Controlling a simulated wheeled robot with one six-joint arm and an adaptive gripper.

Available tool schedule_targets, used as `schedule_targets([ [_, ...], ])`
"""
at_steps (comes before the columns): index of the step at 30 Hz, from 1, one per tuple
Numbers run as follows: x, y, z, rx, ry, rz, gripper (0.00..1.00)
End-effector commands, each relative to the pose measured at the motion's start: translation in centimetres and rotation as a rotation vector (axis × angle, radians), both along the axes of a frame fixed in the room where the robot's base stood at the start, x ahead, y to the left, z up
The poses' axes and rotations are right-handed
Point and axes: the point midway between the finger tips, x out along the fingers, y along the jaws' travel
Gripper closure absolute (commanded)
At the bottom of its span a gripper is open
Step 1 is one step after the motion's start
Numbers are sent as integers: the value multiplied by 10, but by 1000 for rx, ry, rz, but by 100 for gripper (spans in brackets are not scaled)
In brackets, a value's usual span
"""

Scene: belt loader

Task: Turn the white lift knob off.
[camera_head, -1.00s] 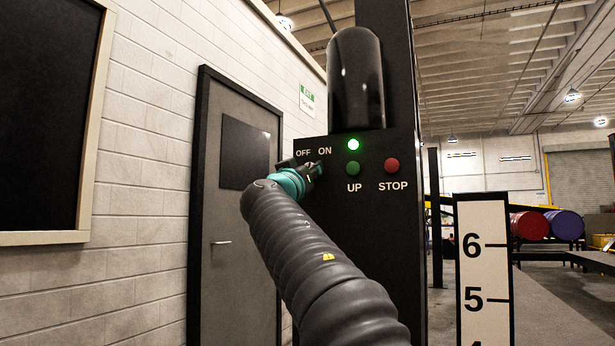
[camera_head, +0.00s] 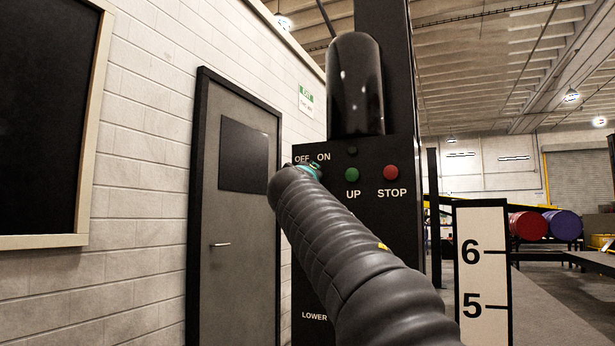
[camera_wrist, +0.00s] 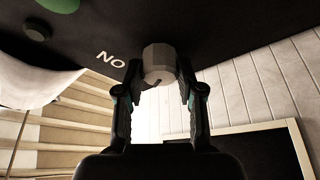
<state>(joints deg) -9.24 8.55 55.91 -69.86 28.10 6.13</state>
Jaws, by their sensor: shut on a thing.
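The black control panel (camera_head: 380,245) stands ahead with OFF and ON labels at its upper left. The white lift knob (camera_wrist: 158,60) shows in the wrist view as a pale faceted cap beside the ON label, which appears upside down. My gripper (camera_wrist: 160,76) is shut on the knob, one finger on each side. In the head view my arm hides the knob and most of the gripper; only a teal bit shows below the labels. The lamp (camera_head: 352,150) above the green button is dark.
The green UP button (camera_head: 352,174) and red STOP button (camera_head: 391,172) sit close to the right of my gripper. A black rounded housing (camera_head: 355,85) rises above the panel. A numbered height board (camera_head: 482,275) stands at right. A grey door (camera_head: 238,270) is at left.

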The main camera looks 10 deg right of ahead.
Motion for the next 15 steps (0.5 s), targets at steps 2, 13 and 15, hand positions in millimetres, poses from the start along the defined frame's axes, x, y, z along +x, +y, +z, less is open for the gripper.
schedule_targets([
  [2,0,0,1,-14,9,0,97],
  [13,0,0,0,-39,27,-1,97],
  [15,0,0,0,-39,27,-1,97],
])
